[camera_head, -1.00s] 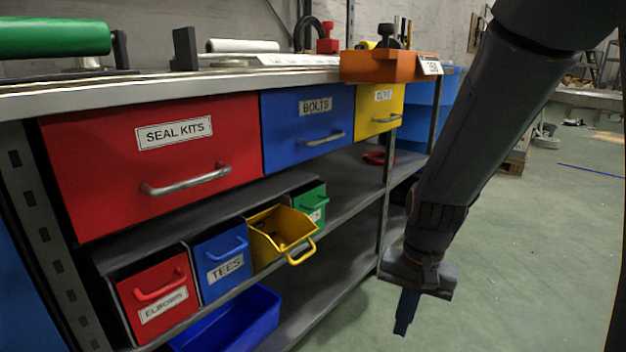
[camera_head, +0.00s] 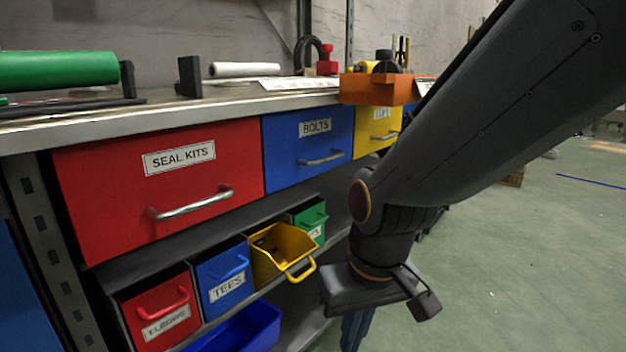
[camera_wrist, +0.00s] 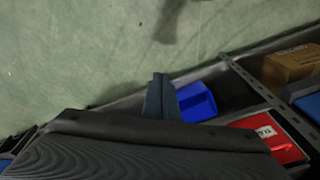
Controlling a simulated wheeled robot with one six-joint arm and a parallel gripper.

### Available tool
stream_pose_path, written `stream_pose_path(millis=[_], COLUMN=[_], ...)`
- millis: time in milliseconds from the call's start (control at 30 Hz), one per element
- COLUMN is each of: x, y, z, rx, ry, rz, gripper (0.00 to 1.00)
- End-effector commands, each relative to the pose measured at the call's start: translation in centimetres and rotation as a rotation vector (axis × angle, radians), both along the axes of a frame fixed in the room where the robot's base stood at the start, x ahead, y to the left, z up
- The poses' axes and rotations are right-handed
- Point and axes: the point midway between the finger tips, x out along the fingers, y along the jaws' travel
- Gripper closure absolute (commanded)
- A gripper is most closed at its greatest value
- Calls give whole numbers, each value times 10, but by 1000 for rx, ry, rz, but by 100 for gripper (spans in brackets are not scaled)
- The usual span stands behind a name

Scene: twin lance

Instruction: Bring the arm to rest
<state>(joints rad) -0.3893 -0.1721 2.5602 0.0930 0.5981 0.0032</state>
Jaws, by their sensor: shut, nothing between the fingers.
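My arm reaches in from the upper right in the head view, and my gripper (camera_head: 353,330) hangs down from it at the lower middle. It is in front of the shelf unit, close to the yellow bin's right side in the picture. In the wrist view my gripper's fingers (camera_wrist: 161,98) are together, with nothing between them. The floor and the blue tray lie beyond the fingers in that view.
The bench has red (camera_head: 110,195), blue (camera_head: 280,150) and yellow (camera_head: 372,135) drawers, all shut. Below stand small red (camera_head: 150,300), blue (camera_head: 215,270), yellow (camera_head: 268,262) and green (camera_head: 306,228) bins; the yellow one is tipped forward. A blue tray (camera_head: 250,330) sits lower. Green floor at right is mostly clear.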

Motion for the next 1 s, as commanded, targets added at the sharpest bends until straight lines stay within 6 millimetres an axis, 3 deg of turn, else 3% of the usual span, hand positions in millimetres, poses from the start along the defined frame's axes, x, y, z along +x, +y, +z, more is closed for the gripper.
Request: stream_pose_path(millis=[33, 200, 633, 1000], x=[-12, -43, -103, -95], y=[14, 40, 76, 60], z=[10, 27, 58, 85], rx=[6, 16, 32, 18], ry=[7, 37, 92, 92], rz=[41, 129, 286, 222], gripper=[100, 100, 100, 100])
